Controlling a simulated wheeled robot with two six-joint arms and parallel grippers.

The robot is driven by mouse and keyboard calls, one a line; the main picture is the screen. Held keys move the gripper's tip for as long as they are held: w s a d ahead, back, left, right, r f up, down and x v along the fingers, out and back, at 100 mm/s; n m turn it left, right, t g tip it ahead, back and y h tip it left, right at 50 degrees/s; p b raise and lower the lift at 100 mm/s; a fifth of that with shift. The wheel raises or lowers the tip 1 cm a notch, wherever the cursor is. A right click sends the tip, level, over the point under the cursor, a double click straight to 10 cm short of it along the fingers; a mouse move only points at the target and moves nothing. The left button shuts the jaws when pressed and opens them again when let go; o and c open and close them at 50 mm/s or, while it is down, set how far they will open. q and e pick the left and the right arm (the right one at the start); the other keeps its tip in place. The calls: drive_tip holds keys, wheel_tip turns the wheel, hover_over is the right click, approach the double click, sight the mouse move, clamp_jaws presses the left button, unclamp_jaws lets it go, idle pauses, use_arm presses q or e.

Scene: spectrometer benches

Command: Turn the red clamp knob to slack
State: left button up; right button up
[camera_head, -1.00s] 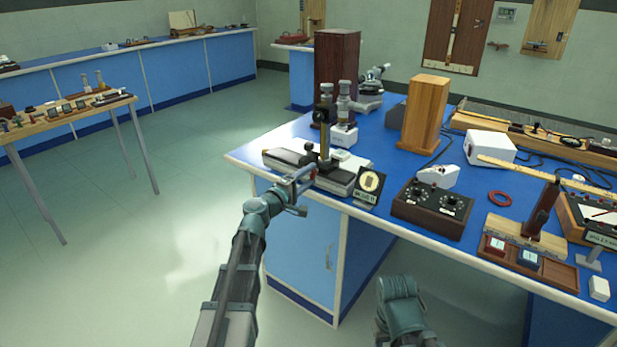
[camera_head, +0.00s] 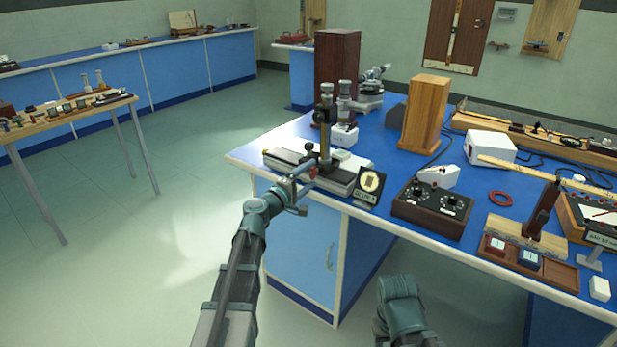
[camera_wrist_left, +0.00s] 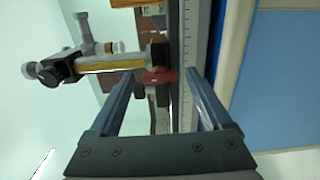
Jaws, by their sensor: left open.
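The red clamp knob (camera_wrist_left: 161,75) sits at the foot of a brass-coloured post (camera_wrist_left: 112,65) on a long rail-like base. In the left wrist view it lies between the tips of my open left gripper (camera_wrist_left: 158,80), with gaps visible on both sides. In the head view the knob (camera_head: 313,173) is a small red spot beside the gripper. My left gripper (camera_head: 299,180) reaches the instrument from the front edge of the blue bench. The post (camera_head: 325,140) stands upright. The knob's exact turn position is too small to tell.
A dark box with dials (camera_head: 433,207) stands further right. A tall dark wooden box (camera_head: 337,65) and a lighter wooden block (camera_head: 425,113) stand behind.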

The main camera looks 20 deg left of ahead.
use_arm(q)
drive_tip(key=v, duration=1.4)
drive_tip(key=shift+w, duration=0.1)
drive_tip(key=s+d+f+m+g+h+p, duration=0.1)
drive_tip(key=s+d+m+g+p, duration=0.25)
drive_tip(key=d, duration=0.35)
drive_tip(key=s+d+m+g+h+p, duration=0.15)
drive_tip(key=d+m+g+p, duration=0.25)
drive_tip(key=d, duration=0.4)
drive_tip(key=s+d+f+m+g+p, duration=0.1)
drive_tip(key=s+d+m+g+p, duration=0.25)
drive_tip(key=d, duration=0.35)
drive_tip(key=s+r+m+g+y+p, duration=0.2)
drive_tip(key=s+m+g+y+p, duration=0.4)
drive_tip(key=s+y+p, duration=0.4)
drive_tip(key=s+m+p, duration=0.1)
drive_tip(key=s, duration=0.2)
drive_tip(key=shift+s+r, duration=0.15)
